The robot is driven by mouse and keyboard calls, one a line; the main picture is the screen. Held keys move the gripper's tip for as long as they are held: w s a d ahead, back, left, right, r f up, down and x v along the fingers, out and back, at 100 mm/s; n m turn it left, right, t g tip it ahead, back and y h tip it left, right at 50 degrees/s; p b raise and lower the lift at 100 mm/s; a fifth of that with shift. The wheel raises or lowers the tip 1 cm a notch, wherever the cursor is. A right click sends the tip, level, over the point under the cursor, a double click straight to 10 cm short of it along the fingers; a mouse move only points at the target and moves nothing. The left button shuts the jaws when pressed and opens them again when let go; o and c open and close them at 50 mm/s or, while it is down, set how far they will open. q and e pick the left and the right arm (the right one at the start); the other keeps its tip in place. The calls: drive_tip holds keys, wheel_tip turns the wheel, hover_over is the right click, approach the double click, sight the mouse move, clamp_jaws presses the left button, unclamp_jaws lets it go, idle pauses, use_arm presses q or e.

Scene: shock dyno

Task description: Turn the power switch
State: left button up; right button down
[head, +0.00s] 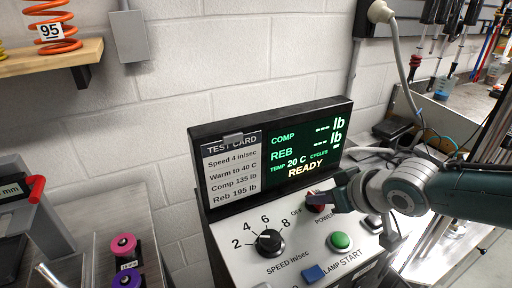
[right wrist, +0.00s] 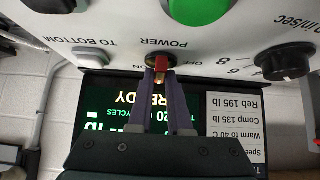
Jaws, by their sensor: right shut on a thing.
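The power switch (head: 314,208) is a red knob on the sloping white control panel (head: 222,236), below the display. It also shows in the right wrist view (right wrist: 161,60), upside down, with POWER, OFF and ON labels around it. My right gripper (head: 322,200) reaches in from the right, its two fingers (right wrist: 160,76) closed on the red knob. The fingers cover part of the knob, so its exact angle is hard to tell. The display (head: 305,145) is lit and reads READY, with dashes for COMP and REB. My left gripper is not in view.
A test card (head: 232,168) hangs left of the display. A grey cable (head: 400,60) hangs at the right.

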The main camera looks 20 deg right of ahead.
drive_tip(key=c, duration=0.8)
unclamp_jaws()
drive_tip(key=shift+c, duration=0.2)
drive_tip(key=shift+s+r+p, duration=0.1)
drive_tip(key=shift+r+p, duration=0.15)
drive_tip(key=shift+p, duration=0.05)
drive_tip(key=p+v, duration=0.4)
drive_tip(key=v, duration=0.4)
drive_tip(key=shift+p, duration=0.35)
drive_tip(key=shift+s+r, duration=0.5)
drive_tip(key=shift+s, duration=0.05)
